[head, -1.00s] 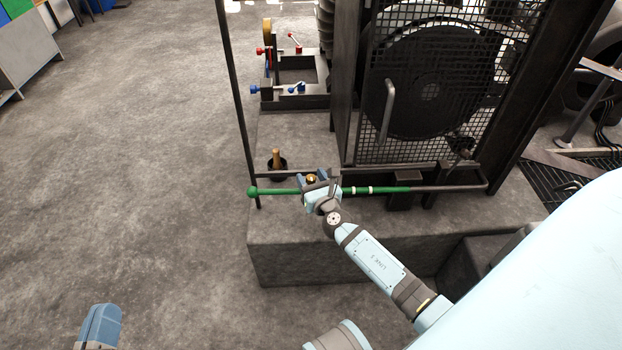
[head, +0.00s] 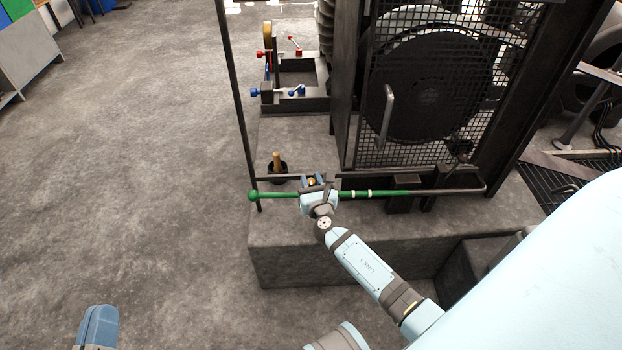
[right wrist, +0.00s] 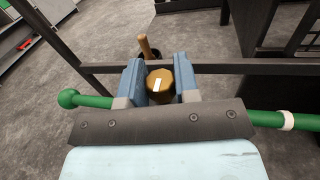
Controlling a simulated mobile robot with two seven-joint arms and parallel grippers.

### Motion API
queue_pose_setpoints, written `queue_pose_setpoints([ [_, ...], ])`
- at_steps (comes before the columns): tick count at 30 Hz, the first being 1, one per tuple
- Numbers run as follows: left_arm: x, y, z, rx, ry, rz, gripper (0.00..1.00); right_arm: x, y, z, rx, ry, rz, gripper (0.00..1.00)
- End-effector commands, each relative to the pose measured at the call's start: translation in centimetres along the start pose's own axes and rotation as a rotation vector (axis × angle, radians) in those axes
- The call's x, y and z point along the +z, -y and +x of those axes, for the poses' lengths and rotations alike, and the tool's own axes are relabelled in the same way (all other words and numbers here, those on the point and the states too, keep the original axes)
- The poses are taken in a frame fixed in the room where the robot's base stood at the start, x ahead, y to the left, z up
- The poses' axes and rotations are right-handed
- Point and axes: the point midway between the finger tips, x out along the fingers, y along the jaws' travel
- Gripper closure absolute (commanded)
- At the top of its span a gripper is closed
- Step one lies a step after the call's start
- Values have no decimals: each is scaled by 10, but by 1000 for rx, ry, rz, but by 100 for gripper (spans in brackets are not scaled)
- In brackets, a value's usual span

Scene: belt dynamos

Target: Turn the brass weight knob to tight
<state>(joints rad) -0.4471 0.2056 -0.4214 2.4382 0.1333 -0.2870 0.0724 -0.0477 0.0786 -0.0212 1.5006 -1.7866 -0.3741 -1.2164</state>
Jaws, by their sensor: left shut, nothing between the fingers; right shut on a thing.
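The brass weight knob (right wrist: 160,86) sits between the two blue fingers of my right gripper (right wrist: 160,80), which is shut on it. A pale mark shows on the knob's face. In the head view my right gripper (head: 316,182) is at the green rod, and only a little brass (head: 311,181) shows between its fingers. The green rod (head: 275,195) runs level, with a round green ball at its left end and white bands to the right of the gripper. My left gripper (head: 96,335) is at the lower left, away from the rod, its fingertips not clearly seen.
A dark rail (right wrist: 210,67) runs just behind the knob. A wooden-handled tool (head: 277,162) stands in a dark cup behind the rod. A mesh guard (head: 430,90) covers a big dark wheel. Open floor lies to the left.

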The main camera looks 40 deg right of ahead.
Motion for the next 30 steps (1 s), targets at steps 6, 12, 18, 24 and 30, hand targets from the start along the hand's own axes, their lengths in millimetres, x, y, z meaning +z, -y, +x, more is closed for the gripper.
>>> queue_pose_setpoints([
  [6,1,0,0,1,0,1,100,0,0,0,1,1,0,64],
  [12,0,0,0,1,1,1,100,0,0,0,2,0,0,46],
  [18,0,0,0,1,1,0,100,0,0,-2,2,0,-1,46],
  [24,-10,-2,1,1,-22,4,100,0,1,-29,3,-2,-3,46],
  [30,-22,-4,1,-1,-63,6,100,0,1,-76,4,-3,-2,46],
])
